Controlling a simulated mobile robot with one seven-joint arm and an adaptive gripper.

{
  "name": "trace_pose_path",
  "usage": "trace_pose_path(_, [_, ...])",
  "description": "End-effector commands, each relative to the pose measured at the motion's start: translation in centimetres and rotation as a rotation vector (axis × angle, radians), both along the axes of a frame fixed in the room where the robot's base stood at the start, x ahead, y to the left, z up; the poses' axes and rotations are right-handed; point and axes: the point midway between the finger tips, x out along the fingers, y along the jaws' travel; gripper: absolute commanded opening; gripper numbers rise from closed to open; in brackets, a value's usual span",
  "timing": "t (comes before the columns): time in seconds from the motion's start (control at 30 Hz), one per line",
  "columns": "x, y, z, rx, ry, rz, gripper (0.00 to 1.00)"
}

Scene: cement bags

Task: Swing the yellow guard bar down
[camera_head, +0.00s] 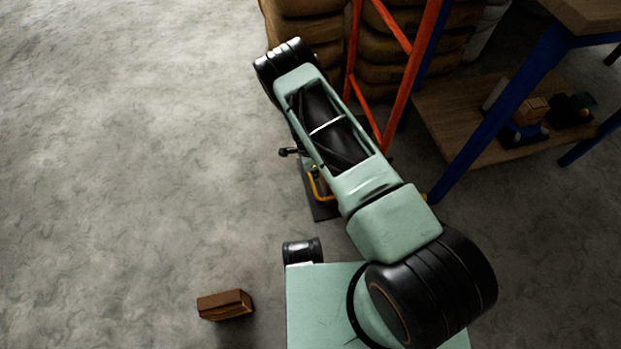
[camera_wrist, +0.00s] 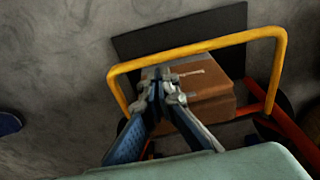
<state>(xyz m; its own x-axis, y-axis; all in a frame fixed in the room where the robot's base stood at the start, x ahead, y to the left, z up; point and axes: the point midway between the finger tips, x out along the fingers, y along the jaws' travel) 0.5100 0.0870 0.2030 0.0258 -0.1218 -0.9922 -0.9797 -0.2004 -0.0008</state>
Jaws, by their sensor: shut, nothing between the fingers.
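The yellow guard bar (camera_wrist: 225,42) is a U-shaped tube in the wrist view, its crosspiece running across the picture above my fingertips. Its right leg joins an orange-red frame. In the head view only a small part of the yellow bar (camera_head: 317,186) shows beside my arm. My gripper (camera_wrist: 166,76) is shut and empty. Its fingertips appear within the bar's outline, below the crosspiece; I cannot tell whether they touch it. A brown block or bag (camera_wrist: 212,100) sits behind the fingers, on or by a black plate (camera_wrist: 185,35). In the head view my arm hides the gripper.
An orange-red frame (camera_head: 408,75) stands beside stacked brown bags (camera_head: 305,30). A blue-legged wooden table (camera_head: 520,95) with a lower shelf holding small items is at right. A brown brick-like block (camera_head: 225,304) lies on the floor. The floor at left is clear.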

Motion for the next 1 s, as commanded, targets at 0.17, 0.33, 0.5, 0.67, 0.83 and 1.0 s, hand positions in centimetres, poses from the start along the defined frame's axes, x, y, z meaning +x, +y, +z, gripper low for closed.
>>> trace_pose_path(0.17, [0.1,1.2,3.9,0.001,-0.001,0.006,0.00])
trace_pose_path(0.33, [-0.4,3.5,6.5,-0.001,-0.001,0.004,0.00])
trace_pose_path(0.5, [-0.8,5.0,8.1,-0.001,0.000,0.002,0.00])
trace_pose_path(0.67, [-0.9,5.6,8.6,-0.001,0.001,0.001,0.00])
trace_pose_path(0.83, [-0.9,5.6,8.6,-0.001,0.001,0.000,0.00])
trace_pose_path(1.0, [-0.2,5.6,9.9,-0.005,-0.003,0.035,0.00])
